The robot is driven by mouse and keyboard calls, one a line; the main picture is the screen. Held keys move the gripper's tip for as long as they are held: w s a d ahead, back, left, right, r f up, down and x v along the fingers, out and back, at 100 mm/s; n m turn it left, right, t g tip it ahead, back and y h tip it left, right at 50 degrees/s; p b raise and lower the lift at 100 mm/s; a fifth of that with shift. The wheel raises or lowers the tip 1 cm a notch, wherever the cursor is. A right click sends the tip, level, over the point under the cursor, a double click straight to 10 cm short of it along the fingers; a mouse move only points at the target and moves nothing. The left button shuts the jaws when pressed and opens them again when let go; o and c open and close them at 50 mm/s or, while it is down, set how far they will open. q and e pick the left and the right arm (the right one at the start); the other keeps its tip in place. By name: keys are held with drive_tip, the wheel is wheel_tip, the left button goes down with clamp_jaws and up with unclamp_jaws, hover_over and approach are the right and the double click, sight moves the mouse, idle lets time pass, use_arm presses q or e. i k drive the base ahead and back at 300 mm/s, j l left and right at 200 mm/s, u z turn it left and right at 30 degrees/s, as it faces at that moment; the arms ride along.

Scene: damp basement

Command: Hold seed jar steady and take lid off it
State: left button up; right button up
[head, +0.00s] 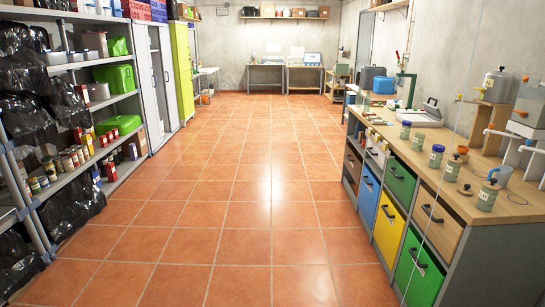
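Several small glass jars with pale green contents stand in a row along the front of the wooden workbench on the right. The nearest jar (487,196) has a brown lid with a dark knob. Another jar (453,170) behind it also has a brown top. A jar with a blue lid (436,157) stands further back, then a small jar (419,143) and one more blue-lidded jar (405,131). I cannot tell which one is the seed jar. Neither of my grippers is in view.
The workbench (515,207) has coloured drawers below. Shelves (112,100) line the left. The tiled floor (220,200) between is clear.

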sight(404, 132)
drive_tip(key=i+j+u, duration=0.3)
drive_tip(key=i+u, duration=0.3)
drive_tip(key=i, duration=0.25)
